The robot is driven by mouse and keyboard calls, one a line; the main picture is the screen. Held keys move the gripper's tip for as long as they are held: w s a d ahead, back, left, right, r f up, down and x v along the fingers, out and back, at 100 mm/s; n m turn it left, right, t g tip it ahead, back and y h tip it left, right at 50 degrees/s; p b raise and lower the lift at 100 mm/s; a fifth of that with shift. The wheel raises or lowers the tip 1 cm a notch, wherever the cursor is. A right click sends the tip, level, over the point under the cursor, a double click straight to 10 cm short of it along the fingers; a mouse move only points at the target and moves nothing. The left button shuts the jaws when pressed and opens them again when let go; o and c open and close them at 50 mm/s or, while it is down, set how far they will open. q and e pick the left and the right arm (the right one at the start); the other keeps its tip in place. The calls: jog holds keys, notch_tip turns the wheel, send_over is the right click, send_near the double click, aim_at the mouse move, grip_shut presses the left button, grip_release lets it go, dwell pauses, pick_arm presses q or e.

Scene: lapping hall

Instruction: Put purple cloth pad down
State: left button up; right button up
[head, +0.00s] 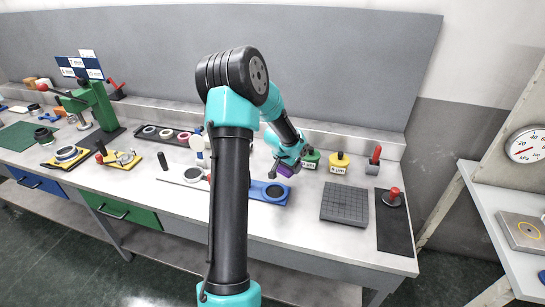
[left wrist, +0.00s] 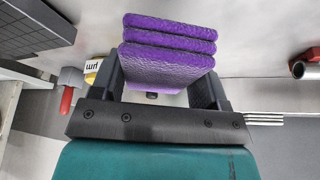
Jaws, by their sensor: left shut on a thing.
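The purple cloth pad (left wrist: 168,48) is between the fingers of my left gripper (left wrist: 160,84), which is shut on it; it shows as a stack of several purple layers in the left wrist view. I cannot tell whether the pad touches anything below. My right gripper is not in view.
A grooved grey plate (head: 344,204) and a black mat (head: 393,232) lie further right. Bare bench shows between tray and plate.

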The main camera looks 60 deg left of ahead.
pick_arm(q)
jog(key=shift+s+a+f+n+y, duration=0.25)
jog(key=shift+s+a+n, duration=0.2)
jog(key=shift+a+n, duration=0.25)
jog(key=shift+s+a+f+n+y, duration=0.2)
jog(key=shift+s+a+n, duration=0.25)
jog(key=shift+a, duration=0.35)
jog(key=shift+s+a+f+n+g+y, duration=0.3)
jog(key=shift+s+a+n, duration=0.25)
jog(key=shift+a+n, duration=0.2)
jog(key=shift+s+a+f+n+g+y, duration=0.2)
jog(key=shift+s+a+f+n, duration=0.1)
jog(key=shift+s+a+n, duration=0.3)
jog(key=shift+w, duration=0.2)
jog(key=shift+w+a+f, duration=0.25)
jog(key=shift+w+a, duration=1.1)
jog(key=shift+a, duration=0.85)
jog(key=shift+w+a+f, duration=0.2)
jog(key=shift+w+a, duration=1.1)
jog(key=shift+a, duration=0.9)
jog(key=shift+w+a+f, duration=0.25)
jog(key=shift+w+a, duration=1.1)
jog(key=shift+a, duration=0.85)
jog(key=shift+a, duration=0.15)
jog(key=shift+w+f, duration=0.1)
jog(key=shift+f, duration=1.7)
jog(key=shift+f, duration=0.1)
